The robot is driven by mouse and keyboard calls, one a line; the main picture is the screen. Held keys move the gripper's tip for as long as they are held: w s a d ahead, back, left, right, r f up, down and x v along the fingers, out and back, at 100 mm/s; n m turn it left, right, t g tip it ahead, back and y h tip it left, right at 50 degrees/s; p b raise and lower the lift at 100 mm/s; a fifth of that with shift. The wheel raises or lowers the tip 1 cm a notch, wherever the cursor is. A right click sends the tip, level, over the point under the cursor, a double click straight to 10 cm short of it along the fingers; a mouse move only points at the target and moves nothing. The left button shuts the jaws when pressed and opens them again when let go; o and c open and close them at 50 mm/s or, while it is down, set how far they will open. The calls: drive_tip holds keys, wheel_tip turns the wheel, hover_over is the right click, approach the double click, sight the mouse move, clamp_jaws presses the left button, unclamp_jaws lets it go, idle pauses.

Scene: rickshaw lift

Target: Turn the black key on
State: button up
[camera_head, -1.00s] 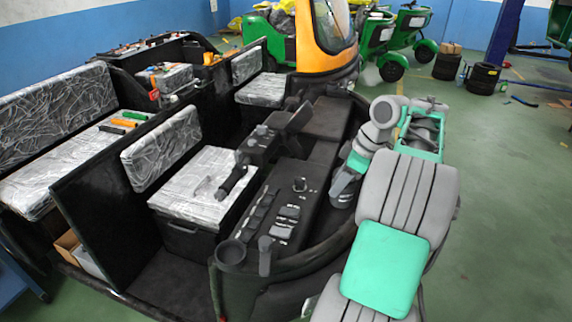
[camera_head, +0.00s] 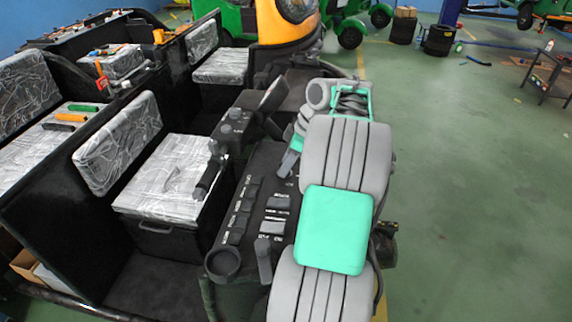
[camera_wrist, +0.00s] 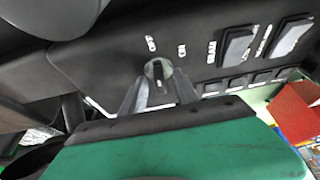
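The key (camera_wrist: 158,70) is a small dark upright tab in a round switch on the black dash panel, below the OFF and ON labels in the wrist view. My gripper (camera_wrist: 159,80) has its two grey fingers spread on either side of the key, with a gap visible between them. Whether a finger touches the key is hard to tell. In the head view my gripper (camera_head: 288,163) is small at the panel's edge, and my arm hides the key there.
Rocker switches (camera_wrist: 237,43) sit right of the key. In the head view, a cup holder (camera_head: 222,263) and a lever (camera_head: 264,259) stand at the panel's near end. A steering console (camera_head: 235,125) rises left of my gripper. Open green floor (camera_head: 470,200) lies to the right.

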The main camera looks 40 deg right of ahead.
clamp_jaws()
idle(0.3)
idle(0.3)
